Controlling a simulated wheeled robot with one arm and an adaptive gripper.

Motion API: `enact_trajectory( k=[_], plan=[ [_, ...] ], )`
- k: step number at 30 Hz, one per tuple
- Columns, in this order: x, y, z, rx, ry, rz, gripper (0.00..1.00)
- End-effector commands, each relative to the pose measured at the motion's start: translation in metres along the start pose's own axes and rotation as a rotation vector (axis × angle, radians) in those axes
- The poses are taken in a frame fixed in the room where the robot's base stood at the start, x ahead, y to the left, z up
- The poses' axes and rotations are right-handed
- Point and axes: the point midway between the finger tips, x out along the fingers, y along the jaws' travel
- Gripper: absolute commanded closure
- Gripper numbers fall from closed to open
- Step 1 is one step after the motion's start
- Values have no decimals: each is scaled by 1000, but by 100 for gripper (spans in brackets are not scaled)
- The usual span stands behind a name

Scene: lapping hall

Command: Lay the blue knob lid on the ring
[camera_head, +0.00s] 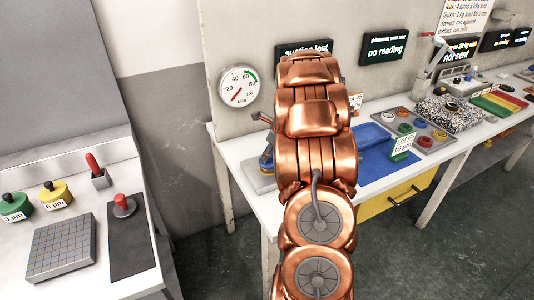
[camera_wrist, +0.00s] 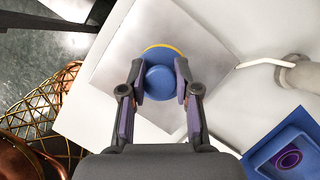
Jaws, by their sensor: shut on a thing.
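The blue knob lid (camera_wrist: 182,57) is in the wrist view, a round blue disc with a raised round knob. My gripper (camera_wrist: 160,84) is shut on the knob, one finger on each side. A thin yellow arc (camera_wrist: 164,46) shows along the lid's far edge; I cannot tell whether it is the ring beneath or part of the lid. The lid is over a grey plate (camera_wrist: 105,82); any gap under it is hidden. In the head view my arm covers most of this spot, with the grey plate's corner (camera_head: 256,181) showing left of it.
A blue tray (camera_wrist: 268,140) with a purple ring mark is at lower right in the wrist view. A white tube (camera_wrist: 262,62) reaches toward the plate's right side. In the head view a pressure gauge (camera_head: 239,88) hangs on the wall, and a tray of coloured knobs (camera_head: 418,132) is farther right.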

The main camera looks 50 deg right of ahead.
Motion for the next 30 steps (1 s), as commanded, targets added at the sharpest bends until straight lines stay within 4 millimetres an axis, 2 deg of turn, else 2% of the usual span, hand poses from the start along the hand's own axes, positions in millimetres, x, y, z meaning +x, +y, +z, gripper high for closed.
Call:
enact_trajectory(
  k=[8, 9, 16, 26, 30],
  plan=[
    [2, 0, 0, 0, -1, 0, 100],
    [2, 0, -1, -1, -1, 0, 68],
    [2, 0, -1, 0, -1, -1, 44],
    [2, 0, -1, 0, 0, -1, 44],
    [-8, -1, 0, 1, -2, -4, 44]
  ],
)
